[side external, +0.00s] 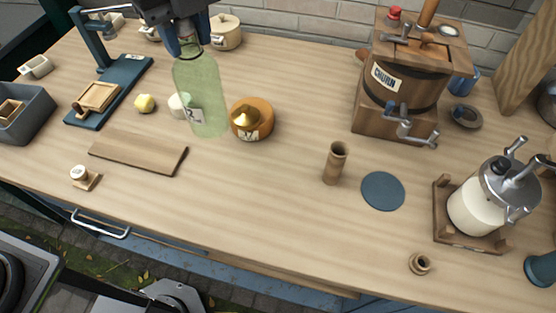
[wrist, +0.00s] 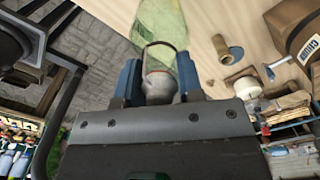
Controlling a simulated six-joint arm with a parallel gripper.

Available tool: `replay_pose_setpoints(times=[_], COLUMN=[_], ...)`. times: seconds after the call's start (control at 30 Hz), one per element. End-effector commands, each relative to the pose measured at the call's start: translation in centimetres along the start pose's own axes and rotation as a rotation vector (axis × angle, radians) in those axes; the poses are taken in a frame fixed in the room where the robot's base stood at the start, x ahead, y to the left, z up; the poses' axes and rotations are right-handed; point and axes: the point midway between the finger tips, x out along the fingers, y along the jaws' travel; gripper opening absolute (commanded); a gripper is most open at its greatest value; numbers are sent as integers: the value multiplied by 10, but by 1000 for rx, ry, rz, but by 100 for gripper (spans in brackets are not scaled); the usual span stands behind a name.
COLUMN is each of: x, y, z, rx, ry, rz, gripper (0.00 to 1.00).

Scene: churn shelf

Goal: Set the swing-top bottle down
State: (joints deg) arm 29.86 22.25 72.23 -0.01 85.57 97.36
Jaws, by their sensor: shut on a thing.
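The swing-top bottle (side external: 203,95) is pale green, see-through glass with a small label low on its body. My gripper (side external: 186,42) is shut on its neck at the top of the side view. The bottle hangs nearly upright, slightly tilted; I cannot tell whether its base touches the table. In the wrist view the bottle (wrist: 163,28) extends away from my gripper (wrist: 160,88), with the wire bail and pale stopper between the blue fingers. A round blue-grey disc (side external: 383,191) lies flat on the table to the right.
A wooden board (side external: 138,152) lies front left. A wooden cylinder (side external: 336,163) stands left of the disc. The churn (side external: 402,85) and a glass jar churn (side external: 479,208) stand right. The front middle is clear.

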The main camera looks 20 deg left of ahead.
Motion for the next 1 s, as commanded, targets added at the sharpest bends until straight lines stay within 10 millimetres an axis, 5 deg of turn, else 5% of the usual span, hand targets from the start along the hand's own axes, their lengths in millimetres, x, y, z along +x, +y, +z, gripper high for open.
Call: replay_pose_setpoints(times=[0.47, 1.0], x=[9, 66], y=[-25, -56], z=[-23, -112], rx=[133, 132], ry=[1, 1], rz=[-2, -1], gripper=[0, 0])
